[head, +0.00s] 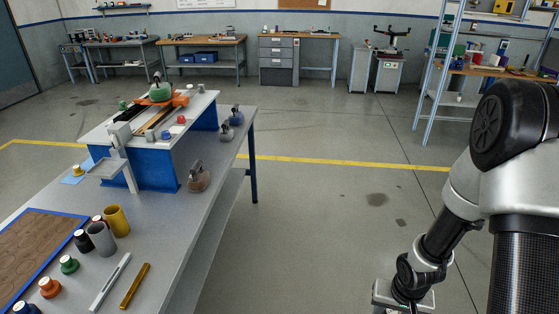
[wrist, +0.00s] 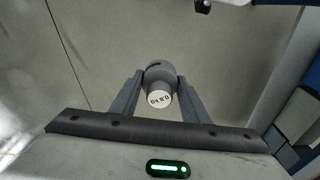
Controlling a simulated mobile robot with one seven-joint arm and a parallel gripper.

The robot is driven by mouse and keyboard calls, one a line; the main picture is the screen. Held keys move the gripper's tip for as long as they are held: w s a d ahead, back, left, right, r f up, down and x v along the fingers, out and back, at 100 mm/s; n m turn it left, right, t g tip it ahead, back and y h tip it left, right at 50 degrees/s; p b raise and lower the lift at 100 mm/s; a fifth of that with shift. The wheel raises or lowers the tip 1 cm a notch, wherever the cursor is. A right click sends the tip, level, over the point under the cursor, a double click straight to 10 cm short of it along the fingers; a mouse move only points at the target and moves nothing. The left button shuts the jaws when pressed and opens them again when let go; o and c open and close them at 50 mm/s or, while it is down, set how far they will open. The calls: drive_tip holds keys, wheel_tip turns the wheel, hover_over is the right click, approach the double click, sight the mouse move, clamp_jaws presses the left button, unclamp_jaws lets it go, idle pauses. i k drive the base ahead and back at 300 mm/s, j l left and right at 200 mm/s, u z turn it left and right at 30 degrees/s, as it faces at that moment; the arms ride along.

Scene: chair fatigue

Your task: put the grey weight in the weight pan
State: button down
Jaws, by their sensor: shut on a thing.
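My gripper (wrist: 160,84) is shut on the grey weight (wrist: 159,74), a small grey cylinder with a white marked face, seen between both fingers in the wrist view. In the head view, my gripper's mount shows at the bottom right, over the floor right of the bench; the fingers and weight are out of sight there. A pale square tray (head: 107,168), which looks like the weight pan, sits at the near end of the blue and white test rig (head: 150,170), far left of my gripper. It looks empty.
The grey bench (head: 160,240) fills the left. Near its front are a brown mat (head: 45,245), several coloured weights, a grey cup (head: 102,238), a yellow cup (head: 117,220) and two bars. Floor right of the bench is clear.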

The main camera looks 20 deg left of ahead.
sight(107, 168)
drive_tip(key=i+u, duration=0.4)
drive_tip(key=i, duration=0.7)
drive_tip(key=i+l, duration=0.1)
drive_tip(key=i, duration=1.1)
drive_tip(key=i+z, duration=0.1)
drive_tip(key=z, duration=0.4)
drive_tip(key=i+j+z, duration=0.1)
drive_tip(key=z, duration=0.4)
drive_tip(key=j+z, duration=0.1)
drive_tip(key=z, duration=6.75)
